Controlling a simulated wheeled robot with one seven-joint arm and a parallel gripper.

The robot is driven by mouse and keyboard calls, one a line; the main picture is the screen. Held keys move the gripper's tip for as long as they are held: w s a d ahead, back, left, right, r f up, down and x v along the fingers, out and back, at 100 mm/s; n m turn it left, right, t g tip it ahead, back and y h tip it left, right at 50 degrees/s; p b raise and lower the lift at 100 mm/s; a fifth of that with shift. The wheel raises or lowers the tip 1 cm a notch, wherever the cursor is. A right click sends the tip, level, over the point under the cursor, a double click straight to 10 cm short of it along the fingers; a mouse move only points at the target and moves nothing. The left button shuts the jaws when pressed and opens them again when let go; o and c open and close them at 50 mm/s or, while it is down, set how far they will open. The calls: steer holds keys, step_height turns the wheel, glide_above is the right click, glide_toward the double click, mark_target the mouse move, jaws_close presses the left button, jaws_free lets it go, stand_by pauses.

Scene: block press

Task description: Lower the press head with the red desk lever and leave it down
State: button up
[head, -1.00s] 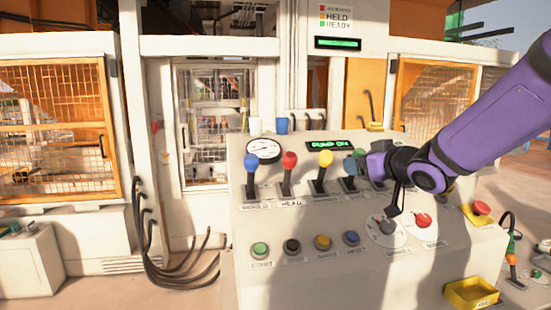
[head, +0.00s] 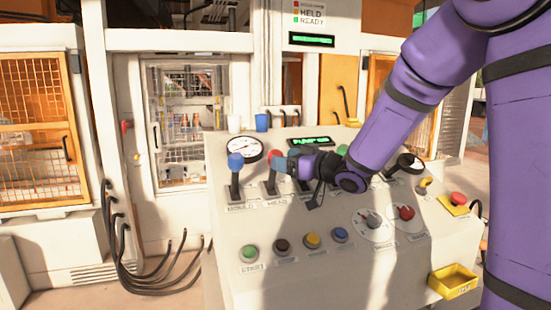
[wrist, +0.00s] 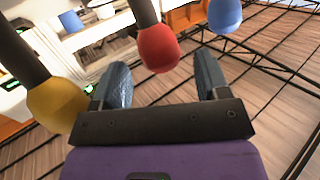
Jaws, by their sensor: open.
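The red desk lever (head: 274,155) stands on the sloped desk above a label reading HEAD. Its knob is partly hidden by my gripper (head: 282,167) in the head view. In the wrist view the red knob (wrist: 157,48) lies just beyond and between my open fingers (wrist: 165,82), with a visible gap on both sides. The fingers are not closed on it. The press (head: 187,120) stands behind a mesh window at the back; I cannot make out its head's height.
The blue lever (head: 235,162) stands close to the left of the red one. A yellow knob (wrist: 57,103) is close to my gripper in the wrist view. A gauge (head: 244,148), buttons (head: 312,240) and dials (head: 370,220) fill the desk.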

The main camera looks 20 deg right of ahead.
steer(key=shift+x, duration=1.85)
steer(key=shift+c, duration=0.5)
